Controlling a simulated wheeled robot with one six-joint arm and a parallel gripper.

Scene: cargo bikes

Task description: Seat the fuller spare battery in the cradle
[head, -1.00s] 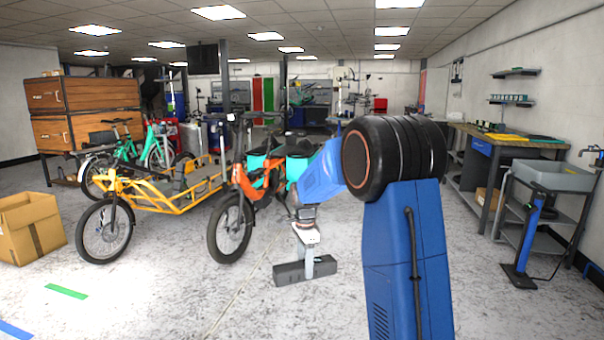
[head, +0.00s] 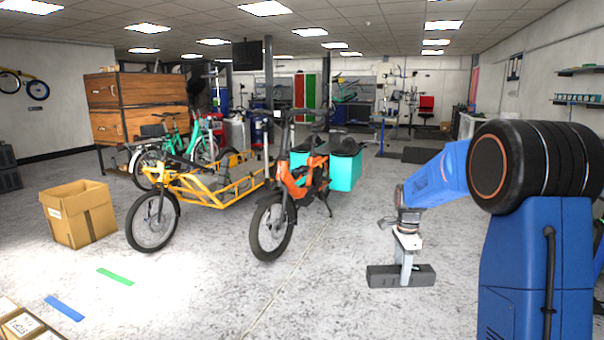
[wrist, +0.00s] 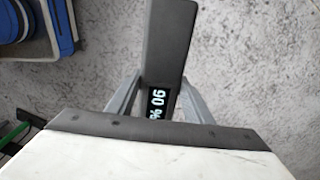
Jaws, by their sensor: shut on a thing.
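My gripper (head: 407,268) is shut on a long dark grey battery (head: 385,277), held level above the floor in the head view. The near end of the battery is hidden by the gripper body. I cannot make out the cradle or another spare battery in either view.
An orange cargo bike (head: 293,190) with turquoise boxes stands left of my gripper, with a yellow cargo bike (head: 205,188) beyond. An open cardboard box (head: 78,215) is further left. Cartons (head: 25,325) show at the lower left corner.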

